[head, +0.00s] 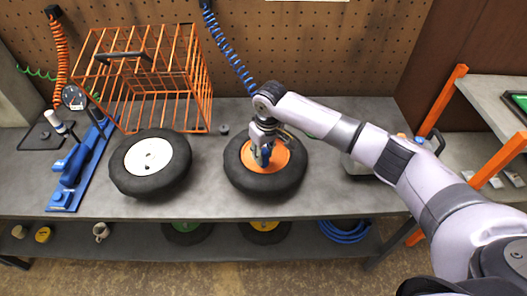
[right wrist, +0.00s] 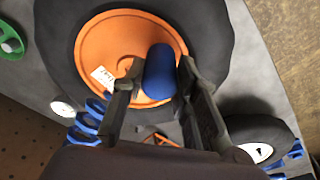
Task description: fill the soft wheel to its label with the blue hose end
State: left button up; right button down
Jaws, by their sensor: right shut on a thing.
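A black tyre with an orange hub (head: 291,158) lies flat on the workbench, under my right gripper (head: 262,152). In the right wrist view its orange hub (right wrist: 103,45) carries a small white label (right wrist: 103,77), with print too small to read. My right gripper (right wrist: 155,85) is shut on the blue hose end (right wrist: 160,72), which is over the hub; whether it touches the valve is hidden. The blue coiled hose (head: 228,48) hangs down behind my gripper. A second tyre with a white hub (head: 150,156) lies to the left. Which wheel is soft I cannot tell. My left gripper is out of view.
An orange wire cage (head: 150,70) stands behind the white-hub wheel. A blue tool with a gauge (head: 72,175) is at the bench's left, near an orange coiled hose (head: 59,60). More wheels and a blue coil (head: 345,232) are on the lower shelf. The front bench strip is clear.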

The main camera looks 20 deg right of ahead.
aim_at(264, 152)
jog(key=shift+f, duration=0.7)
jog(key=c, duration=1.5)
grip_release()
jog(key=shift+c, duration=0.2)
jog(key=r+p, duration=0.3)
jog(key=p, duration=0.1)
jog(key=r+p, duration=0.2)
jog(key=shift+s+r, duration=0.3)
jog(key=shift+r, duration=0.05)
jog(key=shift+s+d+r+p, duration=0.1)
jog(key=shift+s+r+p, duration=0.05)
jog(key=shift+r+p, duration=0.95)
jog(key=shift+s+d+r, duration=0.1)
jog(key=shift+s+r, duration=0.05)
jog(key=shift+r, duration=1.35)
